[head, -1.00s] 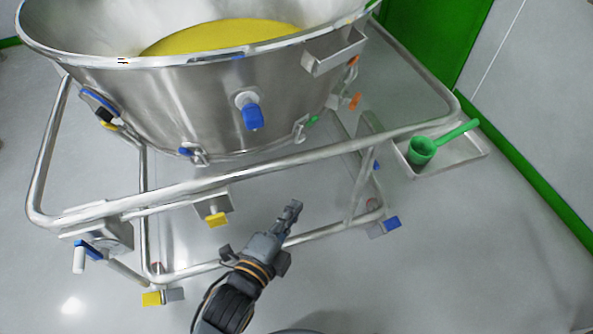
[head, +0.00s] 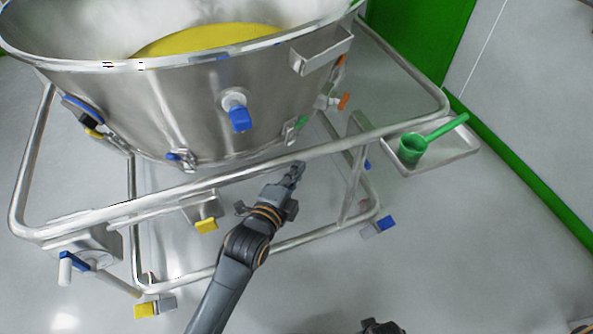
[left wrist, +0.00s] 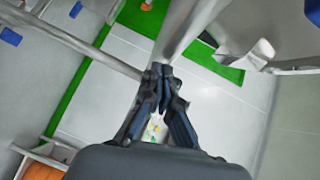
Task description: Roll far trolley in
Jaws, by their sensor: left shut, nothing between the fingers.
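The trolley is a steel tub (head: 160,110) of yellow powder (head: 205,38) on a tubular steel frame. Its near handle rail (head: 225,178) crosses the view in front of the tub. My left gripper (head: 297,168) is shut and empty, its tips at the rail's right half in the head view; I cannot tell whether they touch it. In the left wrist view the shut fingers (left wrist: 161,72) overlap the lower end of a steel tube (left wrist: 182,30). A dark part, perhaps my right gripper (head: 380,327), just shows at the bottom edge; its jaws are unclear.
A side tray (head: 455,152) on the frame's right holds a green scoop (head: 412,147). Castors with yellow (head: 145,310) and blue (head: 385,223) pedals stand under the frame. A green-skirted wall (head: 530,175) runs along the right. The floor right of the frame is clear.

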